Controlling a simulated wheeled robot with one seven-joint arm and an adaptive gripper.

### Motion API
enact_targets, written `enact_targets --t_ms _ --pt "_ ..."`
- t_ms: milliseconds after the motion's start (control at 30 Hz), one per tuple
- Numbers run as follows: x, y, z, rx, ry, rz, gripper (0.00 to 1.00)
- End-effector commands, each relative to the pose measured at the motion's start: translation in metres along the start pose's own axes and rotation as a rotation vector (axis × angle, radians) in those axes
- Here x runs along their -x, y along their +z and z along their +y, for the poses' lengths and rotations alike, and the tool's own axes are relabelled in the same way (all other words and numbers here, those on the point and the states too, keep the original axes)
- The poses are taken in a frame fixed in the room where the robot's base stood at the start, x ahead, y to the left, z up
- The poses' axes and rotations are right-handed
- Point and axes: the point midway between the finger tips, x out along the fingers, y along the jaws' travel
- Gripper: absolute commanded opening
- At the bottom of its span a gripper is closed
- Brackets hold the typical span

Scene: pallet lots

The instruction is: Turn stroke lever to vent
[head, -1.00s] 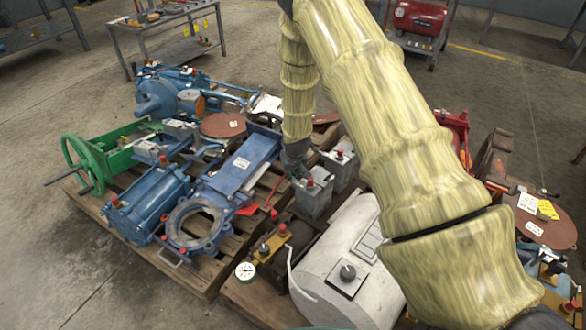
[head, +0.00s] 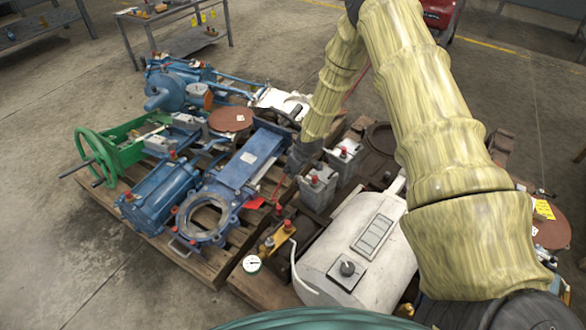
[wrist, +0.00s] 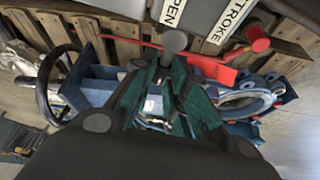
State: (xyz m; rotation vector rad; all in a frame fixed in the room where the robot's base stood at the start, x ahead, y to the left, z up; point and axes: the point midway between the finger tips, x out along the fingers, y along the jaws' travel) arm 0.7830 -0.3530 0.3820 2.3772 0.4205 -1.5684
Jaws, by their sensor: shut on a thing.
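In the wrist view a short lever with a round grey knob (wrist: 175,41) stands between the tips of my gripper (wrist: 168,66), which is shut on its stem. Plates reading OPEN (wrist: 172,11) and STROKE (wrist: 231,18) are on the grey housing beside it. In the head view my gripper (head: 303,160) is low at the left of the grey boxes with red knobs (head: 318,188). The lever itself is hidden there by the gripper, and a VENT mark cannot be made out.
A red bar (wrist: 208,66) runs close behind the fingertips. A blue gate valve (head: 240,165), a green handwheel unit (head: 100,150) and a white housing (head: 350,245) crowd the pallets. Clear floor (head: 60,250) lies at left.

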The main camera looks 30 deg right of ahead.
Motion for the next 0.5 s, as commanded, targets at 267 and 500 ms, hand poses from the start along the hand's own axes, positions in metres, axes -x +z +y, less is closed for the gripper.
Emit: enact_targets --t_ms 267,500 --pt "-0.0002 -0.0002 -0.0002 0.006 -0.002 0.001 0.00" --pt "-0.0001 -0.0001 -0.0002 0.005 -0.002 0.000 0.36"
